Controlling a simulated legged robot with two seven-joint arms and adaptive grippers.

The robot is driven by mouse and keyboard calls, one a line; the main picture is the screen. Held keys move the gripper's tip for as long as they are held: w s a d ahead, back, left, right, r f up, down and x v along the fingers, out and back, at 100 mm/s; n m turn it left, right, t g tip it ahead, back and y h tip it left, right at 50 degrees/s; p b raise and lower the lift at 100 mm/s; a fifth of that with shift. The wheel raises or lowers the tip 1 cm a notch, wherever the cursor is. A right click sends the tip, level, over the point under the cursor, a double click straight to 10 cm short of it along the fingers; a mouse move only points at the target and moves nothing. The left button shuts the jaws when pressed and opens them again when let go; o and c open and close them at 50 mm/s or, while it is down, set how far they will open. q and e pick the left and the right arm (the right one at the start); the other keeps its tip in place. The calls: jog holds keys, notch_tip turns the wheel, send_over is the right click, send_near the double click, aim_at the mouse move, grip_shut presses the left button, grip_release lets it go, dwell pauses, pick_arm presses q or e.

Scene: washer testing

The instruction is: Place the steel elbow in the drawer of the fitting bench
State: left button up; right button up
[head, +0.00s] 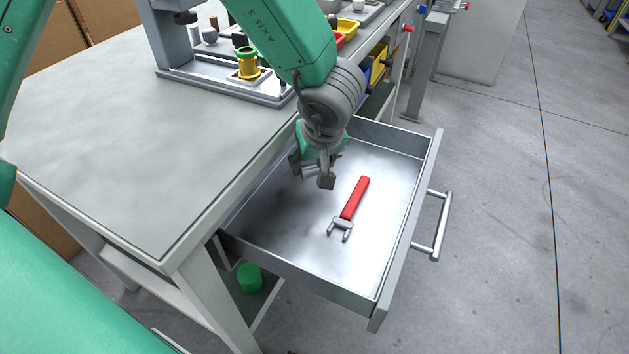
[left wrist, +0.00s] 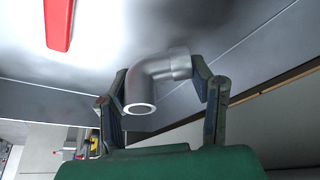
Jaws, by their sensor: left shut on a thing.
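The steel elbow (left wrist: 158,80) is a grey bent pipe piece between the two fingers of my left gripper (left wrist: 165,95) in the left wrist view. The gripper is shut on it. In the head view my left gripper (head: 318,172) hangs over the open drawer (head: 270,268), toward its back left part; the elbow is hard to make out there behind the fingers. The drawer is pulled out from the fitting bench (head: 110,120) and has a bare metal floor. My right gripper is not in view.
A wrench with a red handle (head: 355,198) lies on the drawer floor, right of my gripper; its handle shows in the left wrist view (left wrist: 60,22). A fixture (head: 225,85) with a yellow spool stands on the bench. The drawer handle (head: 440,225) sticks out at right.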

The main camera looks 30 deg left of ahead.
pick_arm(q)
jog(key=f+b, duration=0.1)
jog(key=f, duration=0.1)
jog(key=d+f+b, duration=0.1)
jog(key=f, duration=0.1)
jog(key=shift+d+r, duration=0.15)
jog(key=shift+d, duration=0.15)
jog(key=shift+a, duration=0.25)
jog(key=o, duration=1.2)
jog(key=shift+a+f, duration=0.2)
jog(key=shift+o, duration=0.3)
jog(key=shift+a, duration=0.1)
jog(key=shift+d, duration=0.25)
jog(key=shift+d+r, duration=0.15)
jog(key=shift+r, duration=0.2)
jog(key=p+v, duration=0.5)
jog(key=v, duration=0.6)
jog(key=shift+r+p, duration=0.2)
jog(key=shift+p, duration=0.2)
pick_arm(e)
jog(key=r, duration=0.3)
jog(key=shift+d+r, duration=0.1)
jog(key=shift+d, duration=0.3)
pick_arm(q)
jog(key=shift+s, duration=0.15)
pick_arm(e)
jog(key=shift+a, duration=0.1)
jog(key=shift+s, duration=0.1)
